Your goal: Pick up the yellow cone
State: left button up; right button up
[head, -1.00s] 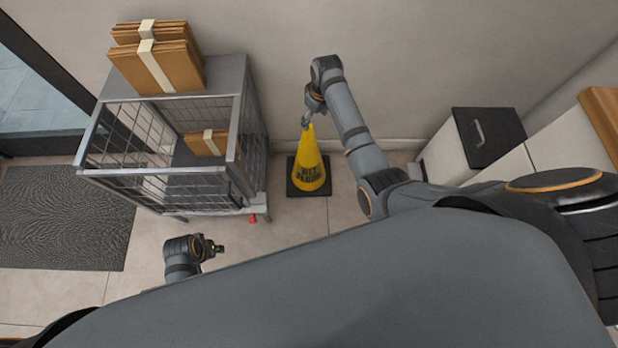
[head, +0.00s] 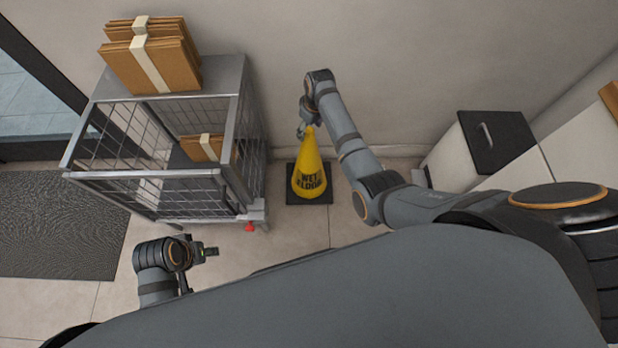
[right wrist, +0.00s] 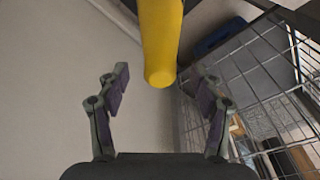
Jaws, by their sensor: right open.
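The yellow cone (head: 308,172) stands upright on its dark square base (head: 310,197) on the floor by the wall, with black lettering on its side. My right gripper (head: 302,131) is at the cone's tip in the head view. In the right wrist view the cone (right wrist: 160,45) comes in from the top, its tip ahead of and between the two open fingers of my right gripper (right wrist: 162,98). Neither finger touches it there. My left gripper (head: 208,252) is low at the left, away from the cone; its finger opening is too small to judge.
A wire cage cart (head: 190,222) with brown parcels (head: 165,62) on top stands close left of the cone; its mesh (right wrist: 265,85) also shows in the right wrist view. A white cabinet (head: 455,160) stands to the right. A dark mat (head: 60,225) lies at far left.

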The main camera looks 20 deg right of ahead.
jog(key=f, duration=0.2)
jog(key=shift+w+a+f+b, duration=0.15)
jog(key=shift+w+f+b, duration=0.05)
jog(key=shift+f+b, duration=0.2)
jog(key=shift+r, duration=0.1)
grip_shut()
